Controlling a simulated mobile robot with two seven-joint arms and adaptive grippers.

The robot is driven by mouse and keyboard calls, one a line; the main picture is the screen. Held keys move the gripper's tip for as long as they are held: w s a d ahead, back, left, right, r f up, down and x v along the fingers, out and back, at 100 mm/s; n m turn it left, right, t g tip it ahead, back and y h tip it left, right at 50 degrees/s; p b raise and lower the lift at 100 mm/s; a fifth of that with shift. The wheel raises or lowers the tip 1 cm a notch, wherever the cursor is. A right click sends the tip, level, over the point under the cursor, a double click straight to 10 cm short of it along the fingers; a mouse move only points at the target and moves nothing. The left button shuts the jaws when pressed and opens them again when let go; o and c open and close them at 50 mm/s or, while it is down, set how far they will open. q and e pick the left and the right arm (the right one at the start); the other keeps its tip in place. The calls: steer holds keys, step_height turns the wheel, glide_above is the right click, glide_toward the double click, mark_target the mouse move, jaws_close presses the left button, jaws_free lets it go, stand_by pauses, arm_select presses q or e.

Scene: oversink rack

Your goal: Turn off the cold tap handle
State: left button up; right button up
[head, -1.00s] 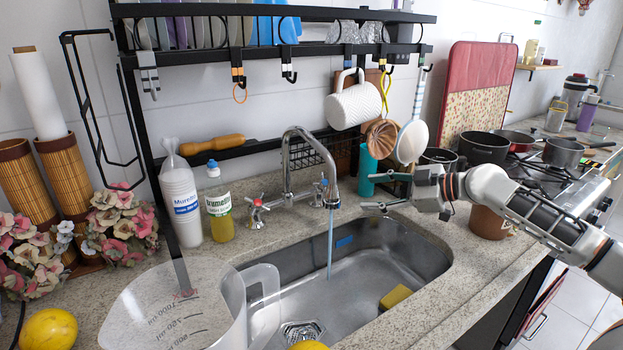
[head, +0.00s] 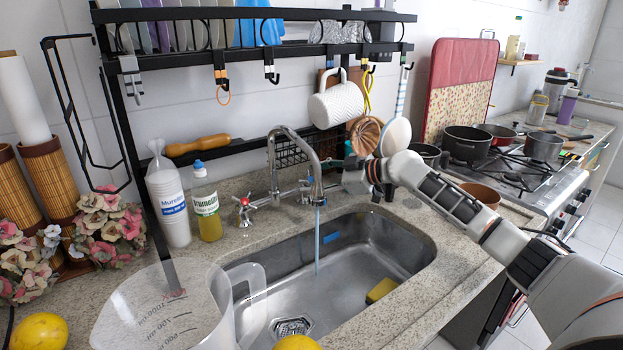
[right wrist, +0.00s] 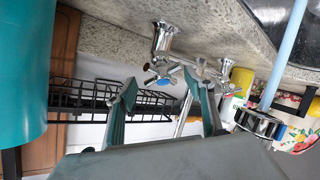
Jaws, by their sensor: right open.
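The cold tap handle, a chrome cross with a blue centre (right wrist: 157,80), shows in the right wrist view just beyond and between my fingertips. In the head view it sits at the right of the faucet (head: 274,160), partly hidden by the spout and my gripper. Water (head: 317,240) runs from the spout into the sink (head: 365,262). My right gripper (head: 328,176) is open, its fingers (right wrist: 168,92) pointing at the cold handle from the right; I cannot tell whether they touch it. The hot handle with a red centre (head: 243,204) is at the left. My left gripper is out of view.
A black rack (head: 250,50) with hanging mug (head: 335,103) and utensils stands above the faucet. A soap bottle (head: 207,212) and cup stack (head: 173,205) stand left of it. A measuring jug (head: 150,310) is in front. A yellow sponge (head: 381,290) lies in the sink.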

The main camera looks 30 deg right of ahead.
steer(key=shift+w+a+f, duration=0.25)
steer(key=shift+w+a, duration=0.15)
steer(key=shift+w, duration=0.15)
steer(key=c, duration=1.1)
steer(key=shift+f, duration=0.1)
